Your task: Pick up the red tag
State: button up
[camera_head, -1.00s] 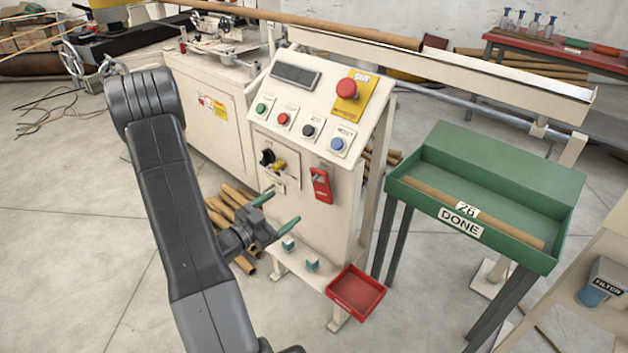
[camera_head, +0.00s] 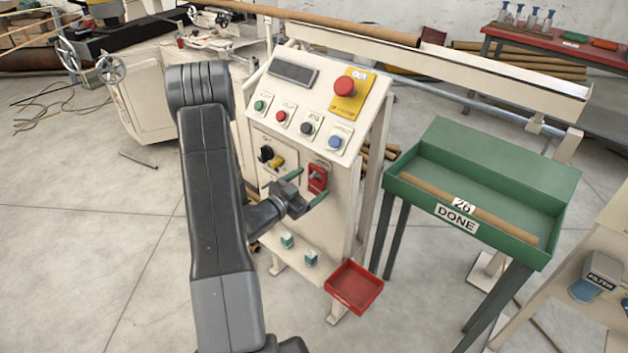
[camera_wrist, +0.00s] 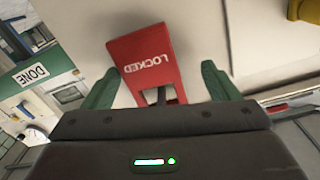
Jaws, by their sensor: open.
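The red tag (camera_head: 317,178) hangs on the front of the cream control cabinet, right of the black and yellow switch. In the wrist view the tag (camera_wrist: 146,62) reads "LOCKED", upside down. My gripper (camera_head: 305,184) is in front of the cabinet, with its green fingers on either side of the tag as seen. In the wrist view my gripper (camera_wrist: 160,85) is open, with one finger left and one right of the tag. The tag's end nearest the palm is partly hidden by the gripper body.
The cream control cabinet (camera_head: 330,235) has several push buttons and a yellow-backed red stop button (camera_head: 345,87). A red tray (camera_head: 354,288) sits low at its front. A green DONE bin (camera_head: 480,212) stands to the right.

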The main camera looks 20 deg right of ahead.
jog(key=c, duration=1)
jog(key=shift+c, duration=0.2)
jog(key=shift+r, duration=0.2)
jog(key=r+b+v, duration=0.1)
jog(key=v, duration=1.7)
jog(key=shift+b, duration=0.4)
